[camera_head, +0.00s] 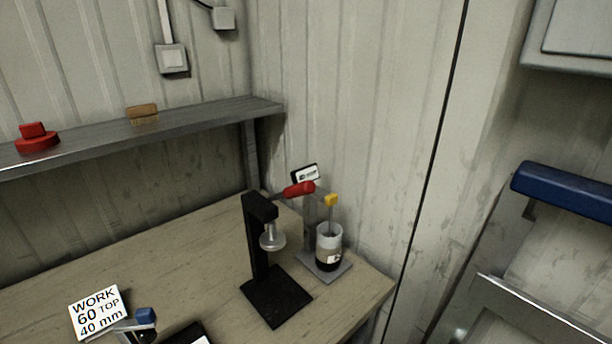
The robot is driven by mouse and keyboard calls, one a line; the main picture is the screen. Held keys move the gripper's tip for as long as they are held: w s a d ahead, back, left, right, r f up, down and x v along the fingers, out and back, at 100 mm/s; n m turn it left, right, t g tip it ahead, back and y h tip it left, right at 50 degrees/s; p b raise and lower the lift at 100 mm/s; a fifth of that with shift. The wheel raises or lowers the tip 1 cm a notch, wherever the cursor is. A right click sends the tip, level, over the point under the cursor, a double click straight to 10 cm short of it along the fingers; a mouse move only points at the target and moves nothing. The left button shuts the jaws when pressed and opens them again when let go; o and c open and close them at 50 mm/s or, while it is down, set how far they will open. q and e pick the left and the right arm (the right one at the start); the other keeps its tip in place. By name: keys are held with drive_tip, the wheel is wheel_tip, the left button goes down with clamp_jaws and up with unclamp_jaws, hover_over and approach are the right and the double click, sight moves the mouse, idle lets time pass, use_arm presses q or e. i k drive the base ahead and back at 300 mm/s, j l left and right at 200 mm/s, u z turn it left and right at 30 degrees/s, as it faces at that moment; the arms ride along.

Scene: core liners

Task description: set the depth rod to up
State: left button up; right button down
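A thin rod with a yellow cap (331,200) stands upright above a clear cylinder (329,240) with dark contents and a white label, on a grey base plate (335,271). It may be the depth rod; no up or down marking on it is legible. A grey post (309,228) stands beside the cylinder. A red handle (298,189) sticks out near the post's top, in front of a small black-framed sign (305,174) too small to read. Neither of my grippers is in view.
A black stand (258,240) with a silver disc-ended plunger (272,237) is left of the cylinder on the wooden table (170,255). A white card (97,312) reads "WORK 60 TOP 40 mm", beside a blue-topped item (146,315). A shelf (200,112) runs behind.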

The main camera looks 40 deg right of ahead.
sight(332, 200)
drive_tip(key=z, duration=1.35)
